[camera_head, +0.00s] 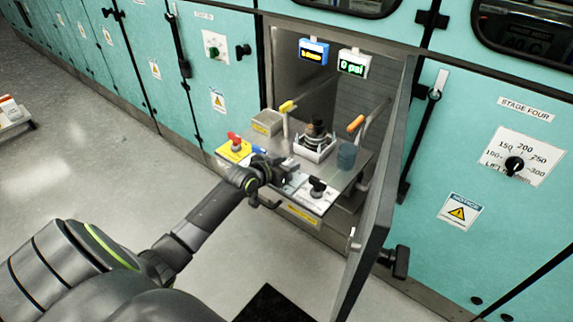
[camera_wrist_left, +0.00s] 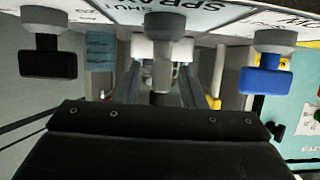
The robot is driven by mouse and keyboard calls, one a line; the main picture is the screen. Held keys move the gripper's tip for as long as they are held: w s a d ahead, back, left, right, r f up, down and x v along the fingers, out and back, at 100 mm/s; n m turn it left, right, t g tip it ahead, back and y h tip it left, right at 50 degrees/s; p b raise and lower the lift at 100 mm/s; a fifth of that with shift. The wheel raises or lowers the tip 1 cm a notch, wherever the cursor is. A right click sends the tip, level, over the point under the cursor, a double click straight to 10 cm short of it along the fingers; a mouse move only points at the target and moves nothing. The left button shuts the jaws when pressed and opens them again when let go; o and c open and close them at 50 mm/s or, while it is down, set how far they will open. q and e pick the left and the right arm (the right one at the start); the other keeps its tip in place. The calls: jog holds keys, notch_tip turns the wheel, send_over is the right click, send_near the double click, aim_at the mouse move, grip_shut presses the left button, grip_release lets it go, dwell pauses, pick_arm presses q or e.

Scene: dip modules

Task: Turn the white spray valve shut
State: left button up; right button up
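The white spray valve (camera_wrist_left: 162,49) shows at the top centre of the left wrist view, under a panel label with the letters SPR (camera_wrist_left: 168,20). My left gripper (camera_wrist_left: 160,75) points at it, with one grey finger on each side of its middle. Whether the fingers press on the valve is not clear. In the head view my left gripper (camera_head: 283,177) is at the front edge of the small shelf (camera_head: 336,178) and hides the valve. My right gripper is not in view.
A blue valve handle (camera_wrist_left: 262,75) and a black one (camera_wrist_left: 48,58) flank the white valve closely. A red knob on a yellow plate (camera_head: 235,141) and a black knob (camera_head: 317,187) are nearby. An open grey door (camera_head: 380,200) stands right. A display reads 0 psi (camera_head: 352,65).

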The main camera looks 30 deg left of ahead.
pick_arm(q)
jog(key=shift+w, duration=0.1)
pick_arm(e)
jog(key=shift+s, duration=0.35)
pick_arm(q)
jog(key=shift+c, duration=0.5)
